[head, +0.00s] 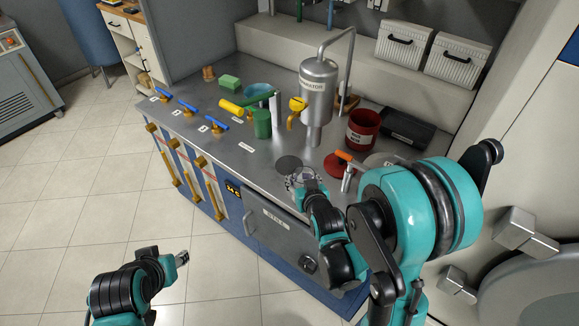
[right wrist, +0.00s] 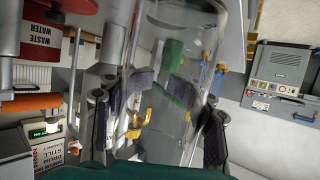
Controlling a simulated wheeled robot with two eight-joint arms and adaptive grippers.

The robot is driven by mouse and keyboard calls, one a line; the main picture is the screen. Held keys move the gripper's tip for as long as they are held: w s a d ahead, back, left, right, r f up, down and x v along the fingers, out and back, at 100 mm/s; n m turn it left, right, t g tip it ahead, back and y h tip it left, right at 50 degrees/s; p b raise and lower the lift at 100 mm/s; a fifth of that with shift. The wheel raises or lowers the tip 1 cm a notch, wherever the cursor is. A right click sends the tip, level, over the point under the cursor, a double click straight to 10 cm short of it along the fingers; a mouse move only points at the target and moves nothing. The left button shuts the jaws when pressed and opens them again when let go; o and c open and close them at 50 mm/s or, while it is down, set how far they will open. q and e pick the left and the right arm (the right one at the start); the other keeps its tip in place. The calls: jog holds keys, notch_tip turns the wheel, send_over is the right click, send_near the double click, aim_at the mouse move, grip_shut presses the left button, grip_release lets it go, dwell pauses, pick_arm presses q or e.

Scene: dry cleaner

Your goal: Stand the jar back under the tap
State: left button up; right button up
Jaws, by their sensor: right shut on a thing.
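A clear glass jar (head: 298,181) is in my right gripper (head: 308,183), close to the counter's front edge. In the right wrist view the jar (right wrist: 180,45) fills the middle, with dark finger pads (right wrist: 158,105) on both sides of it. The yellow tap (head: 296,106) is on the metal separator (head: 319,85), behind the jar in the head view.
A green cylinder (head: 262,124) and blue-handled valves (head: 188,107) are to the left. The counter's front-left stretch (head: 245,165) is clear.

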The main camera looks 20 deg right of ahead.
jog(key=w+p, duration=0.1)
jog(key=w, duration=1.5)
jog(key=shift+w+d+f, duration=0.1)
jog(key=shift+w+d, duration=0.05)
jog(key=shift+w, duration=0.1)
jog(key=f+b, duration=0.1)
jog(key=w+f, duration=0.1)
jog(key=f+b, duration=0.1)
jog(key=shift+w+f+b, duration=0.25)
jog(key=shift+f+b, duration=0.05)
jog(key=shift+r, duration=0.15)
jog(key=o, duration=1.5)
